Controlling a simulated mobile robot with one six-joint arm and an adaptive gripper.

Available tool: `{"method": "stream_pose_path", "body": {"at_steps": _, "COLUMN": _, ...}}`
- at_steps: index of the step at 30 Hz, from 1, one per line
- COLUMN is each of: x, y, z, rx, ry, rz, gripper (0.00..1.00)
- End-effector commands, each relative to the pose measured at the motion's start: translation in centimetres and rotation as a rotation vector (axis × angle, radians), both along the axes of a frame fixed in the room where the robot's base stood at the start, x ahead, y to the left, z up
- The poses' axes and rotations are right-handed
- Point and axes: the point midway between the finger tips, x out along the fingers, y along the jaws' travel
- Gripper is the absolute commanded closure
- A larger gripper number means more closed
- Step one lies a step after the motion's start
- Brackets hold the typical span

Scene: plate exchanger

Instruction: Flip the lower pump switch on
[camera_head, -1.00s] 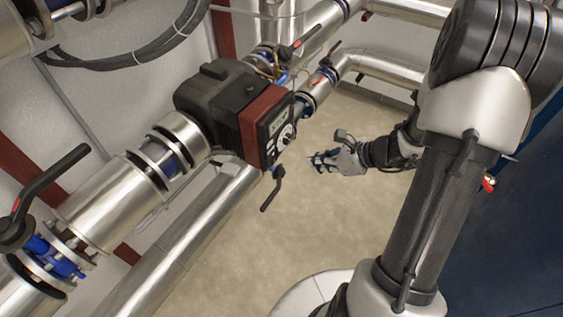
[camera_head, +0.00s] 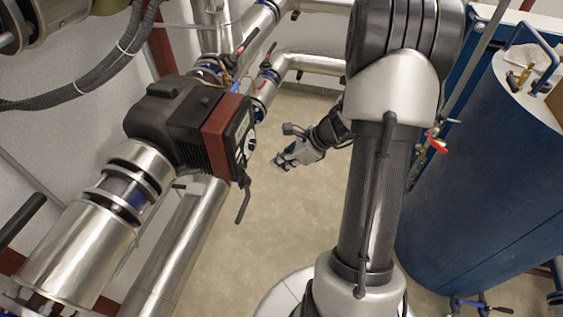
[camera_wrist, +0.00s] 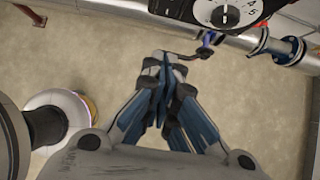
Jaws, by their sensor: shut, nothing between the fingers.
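The pump (camera_head: 190,122) has a black body and a red front housing, and is set in the silver pipework at left centre of the head view. Its control face (camera_head: 243,128) is turned to the right, with a white dial. In the wrist view the dial (camera_wrist: 226,14) with numbers shows at the top edge. I cannot make out a separate lower switch or its state. My gripper (camera_head: 278,163) is right of the pump, apart from it and empty. In the wrist view my gripper's fingers (camera_wrist: 160,62) are together, below the dial.
A black valve lever (camera_head: 243,203) hangs below the pump; a lever also shows in the wrist view (camera_wrist: 190,55), near my fingertips. Silver pipes (camera_head: 180,245) run along the left. A blue tank (camera_head: 480,180) stands at right. The floor (camera_head: 300,120) between is clear.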

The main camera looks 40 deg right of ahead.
Motion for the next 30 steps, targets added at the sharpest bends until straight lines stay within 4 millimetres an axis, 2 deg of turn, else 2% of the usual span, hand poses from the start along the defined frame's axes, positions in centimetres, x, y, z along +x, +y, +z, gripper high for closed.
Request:
{"method": "stream_pose_path", "body": {"at_steps": 1, "x": 0.5, "y": 0.6, "z": -1.4, "rx": 0.002, "ry": 0.003, "rz": 0.004, "gripper": 1.0}}
{"method": "stream_pose_path", "body": {"at_steps": 3, "x": 1.3, "y": 1.2, "z": -2.6, "rx": 0.002, "ry": 0.002, "rz": 0.005, "gripper": 1.0}}
{"method": "stream_pose_path", "body": {"at_steps": 9, "x": 3.4, "y": 2.7, "z": -5.6, "rx": 0.0, "ry": 0.0, "rz": 0.004, "gripper": 1.0}}
{"method": "stream_pose_path", "body": {"at_steps": 13, "x": 5.0, "y": 4.0, "z": -5.4, "rx": -0.001, "ry": -0.001, "rz": 0.005, "gripper": 1.0}}
{"method": "stream_pose_path", "body": {"at_steps": 18, "x": 6.0, "y": 4.7, "z": -5.5, "rx": -0.001, "ry": -0.001, "rz": 0.003, "gripper": 1.0}}
{"method": "stream_pose_path", "body": {"at_steps": 30, "x": 6.2, "y": 4.9, "z": -5.5, "rx": 0.0, "ry": 0.0, "rz": 0.0, "gripper": 1.0}}
